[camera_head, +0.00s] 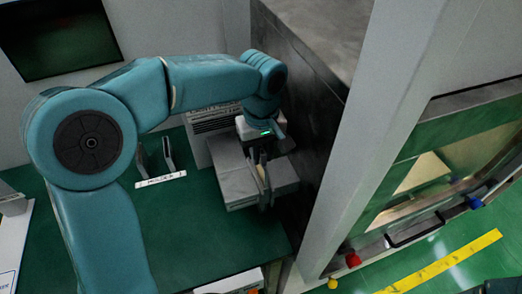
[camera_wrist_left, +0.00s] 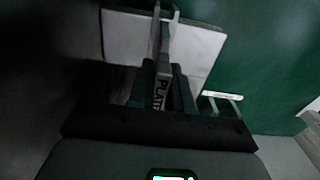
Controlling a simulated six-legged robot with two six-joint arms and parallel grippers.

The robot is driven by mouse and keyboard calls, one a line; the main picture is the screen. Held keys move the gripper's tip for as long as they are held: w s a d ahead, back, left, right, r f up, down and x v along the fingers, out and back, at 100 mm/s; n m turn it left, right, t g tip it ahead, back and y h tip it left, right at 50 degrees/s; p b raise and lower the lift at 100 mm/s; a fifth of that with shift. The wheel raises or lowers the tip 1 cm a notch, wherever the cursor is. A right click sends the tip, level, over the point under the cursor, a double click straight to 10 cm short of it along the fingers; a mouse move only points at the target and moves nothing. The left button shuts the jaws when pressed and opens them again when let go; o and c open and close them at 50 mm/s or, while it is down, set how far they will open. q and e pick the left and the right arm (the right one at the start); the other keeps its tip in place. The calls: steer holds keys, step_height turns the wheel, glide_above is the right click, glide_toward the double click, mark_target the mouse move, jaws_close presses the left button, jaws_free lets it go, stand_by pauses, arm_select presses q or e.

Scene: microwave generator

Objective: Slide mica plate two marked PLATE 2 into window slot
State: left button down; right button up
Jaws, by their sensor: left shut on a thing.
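My left gripper (camera_head: 263,188) is over a light grey block (camera_head: 236,187) beside the dark cabinet wall. I cannot make out the window slot, or whether the plate touches the block. My right gripper is not in view.
A small holder with two upright grey pieces (camera_head: 168,153) and a white label (camera_head: 161,180) stands on the green bench (camera_head: 190,235), left of the block. The dark cabinet wall (camera_head: 310,130) rises close on the right. The front bench is mostly clear.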

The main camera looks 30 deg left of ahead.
arm_select(q)
steer(key=shift+f+b, duration=0.4)
steer(key=shift+f, duration=0.2)
